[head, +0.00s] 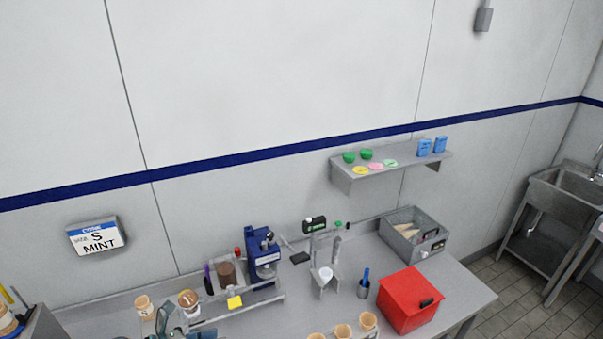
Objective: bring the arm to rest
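A grey and teal gripper part (172,321), which looks like my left gripper, shows at the bottom edge, left of centre. It is cut off by the frame, and its fingers are too small to read. A tan cup with a brown top (189,299) is just above and right of it; I cannot tell whether they touch. Another tan cup (144,306) stands to its left. My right gripper is not in view.
The grey counter (455,298) holds a blue machine (262,262), a red box (408,300), a grey bin (412,232) and several tan cups (343,331) at the front. A wall shelf (400,169) hangs above. A sink (570,195) stands right.

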